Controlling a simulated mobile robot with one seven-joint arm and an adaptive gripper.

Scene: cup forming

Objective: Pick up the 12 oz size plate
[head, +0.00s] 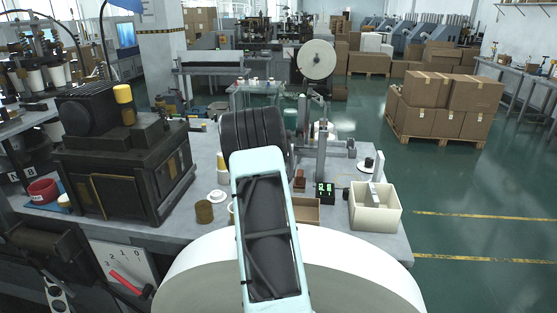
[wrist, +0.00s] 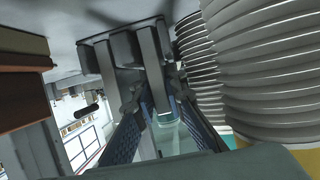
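I cannot single out a 12 oz size plate for certain. A small white round piece (head: 218,196) lies on the grey workbench (head: 185,228), left of my arm, in the head view. Another white round piece with a dark part (head: 367,163) lies on the right side of the bench. No size marking is readable on either. My gripper (wrist: 164,108) shows in the wrist view, with two blue-textured finger pads spread apart. Nothing is clearly held between them. In the head view my arm hides the gripper and part of the bench.
A dark machine (head: 125,165) fills the bench's left side. A cream bin (head: 375,210) stands at the front right, near a green digital display (head: 325,190). A brown cylinder (head: 204,211) stands left of my arm. Grey ribbed stacks (wrist: 265,75) are close on the wrist view's right.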

